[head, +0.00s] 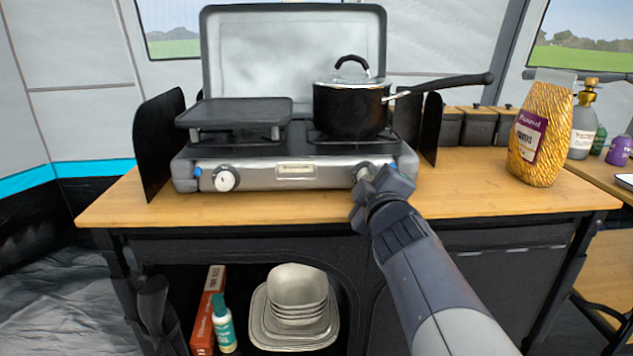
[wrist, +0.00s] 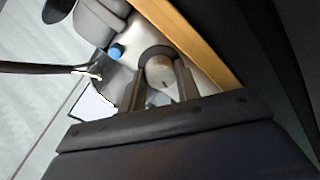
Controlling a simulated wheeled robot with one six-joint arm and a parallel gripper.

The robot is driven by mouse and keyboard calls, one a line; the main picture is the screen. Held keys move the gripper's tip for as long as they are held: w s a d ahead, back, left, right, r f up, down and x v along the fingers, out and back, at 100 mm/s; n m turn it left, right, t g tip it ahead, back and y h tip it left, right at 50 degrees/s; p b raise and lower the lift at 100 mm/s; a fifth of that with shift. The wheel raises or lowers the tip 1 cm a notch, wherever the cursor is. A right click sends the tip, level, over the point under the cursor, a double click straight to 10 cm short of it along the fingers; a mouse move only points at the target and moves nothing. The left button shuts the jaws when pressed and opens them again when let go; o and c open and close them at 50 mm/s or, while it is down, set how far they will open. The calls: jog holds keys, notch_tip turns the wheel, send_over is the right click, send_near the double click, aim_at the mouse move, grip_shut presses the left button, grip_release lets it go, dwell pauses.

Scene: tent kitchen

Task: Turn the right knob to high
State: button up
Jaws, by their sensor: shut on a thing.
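The camping stove (head: 272,177) stands on the wooden counter. Its right knob (head: 361,171) is mostly hidden behind my gripper in the head view. In the wrist view the right knob (wrist: 160,73) sits between my two fingers, with a short dark mark on its face. My gripper (head: 367,183) is at the stove's front panel, shut on the right knob; its fingers also show in the wrist view (wrist: 161,88). The left knob (head: 226,178) is free, white-faced with a dark rim. A blue button (wrist: 116,51) lies close to the right knob in the wrist view.
A lidded black pot (head: 350,110) stands on the right burner, its long handle reaching right. A griddle plate (head: 234,112) covers the left burner. A pasta bag (head: 540,134) stands on the counter's right. The counter's front edge passes below my gripper.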

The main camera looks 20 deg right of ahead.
jog(key=o, duration=1)
